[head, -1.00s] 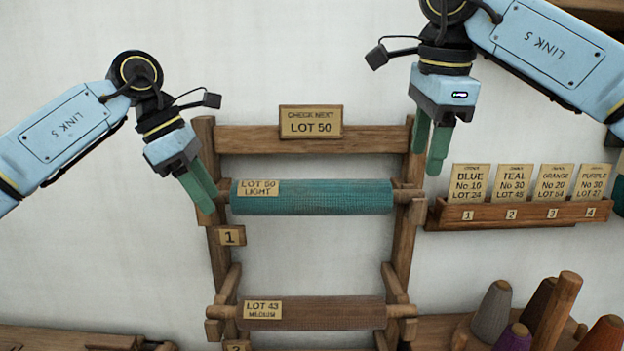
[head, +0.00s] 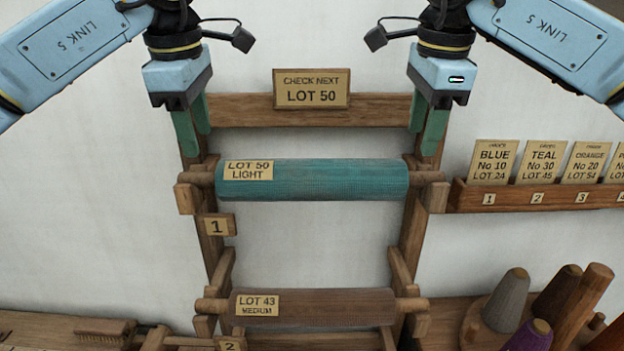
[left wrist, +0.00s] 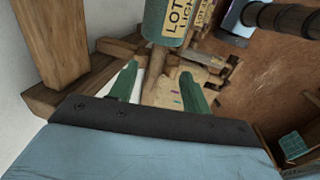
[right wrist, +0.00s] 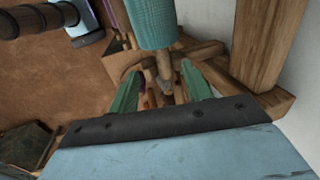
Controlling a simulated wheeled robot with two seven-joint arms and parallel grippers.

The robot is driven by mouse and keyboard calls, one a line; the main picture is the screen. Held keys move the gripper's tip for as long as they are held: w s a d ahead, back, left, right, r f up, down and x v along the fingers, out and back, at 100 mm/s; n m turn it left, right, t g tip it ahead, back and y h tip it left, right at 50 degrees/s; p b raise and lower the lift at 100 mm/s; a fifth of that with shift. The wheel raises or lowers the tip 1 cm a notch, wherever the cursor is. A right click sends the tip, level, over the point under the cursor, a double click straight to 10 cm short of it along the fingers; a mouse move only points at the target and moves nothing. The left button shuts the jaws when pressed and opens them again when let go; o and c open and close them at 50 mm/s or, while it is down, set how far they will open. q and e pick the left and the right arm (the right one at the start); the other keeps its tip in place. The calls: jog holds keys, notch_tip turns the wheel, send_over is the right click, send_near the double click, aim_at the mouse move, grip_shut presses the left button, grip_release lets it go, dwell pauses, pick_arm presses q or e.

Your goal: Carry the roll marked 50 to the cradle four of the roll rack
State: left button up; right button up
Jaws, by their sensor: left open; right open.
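The teal roll (head: 330,180), labelled LOT 50 LIGHT, lies level in the top cradle, marked 1, of the wooden roll rack (head: 410,235). My left gripper (head: 193,130) is open and points down above the roll's left end. My right gripper (head: 430,130) is open and points down above its right end. Neither touches the roll. The roll's end shows in the left wrist view (left wrist: 165,20) and the right wrist view (right wrist: 152,25), where its wooden spindle lies between the open fingers. Cradle four is not visible in the head view.
A brown LOT 43 MEDIUM roll (head: 330,307) lies in the cradle below, marked 2. A CHECK NEXT LOT 50 sign (head: 311,88) is on the top crossbar. A card shelf (head: 540,195) and yarn cones (head: 507,300) stand at the right.

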aim_at(208, 173)
pick_arm(q)
jog(key=f, duration=0.3)
jog(key=w+f, duration=0.1)
jog(key=f, duration=0.2)
jog(key=w+f, duration=0.1)
jog(key=f, duration=0.3)
jog(key=shift+w, duration=0.1)
pick_arm(e)
jog(key=f, duration=0.3)
jog(key=w+f, duration=0.1)
jog(key=f, duration=0.2)
jog(key=w+f, duration=0.1)
jog(key=f, duration=0.3)
jog(key=shift+w, duration=0.1)
pick_arm(q)
jog(key=shift+c, duration=0.5)
pick_arm(e)
jog(key=shift+c, duration=0.4)
pick_arm(q)
grip_shut()
pick_arm(e)
jog(key=shift+r, duration=0.1)
grip_shut()
pick_arm(q)
jog(key=shift+r, duration=0.1)
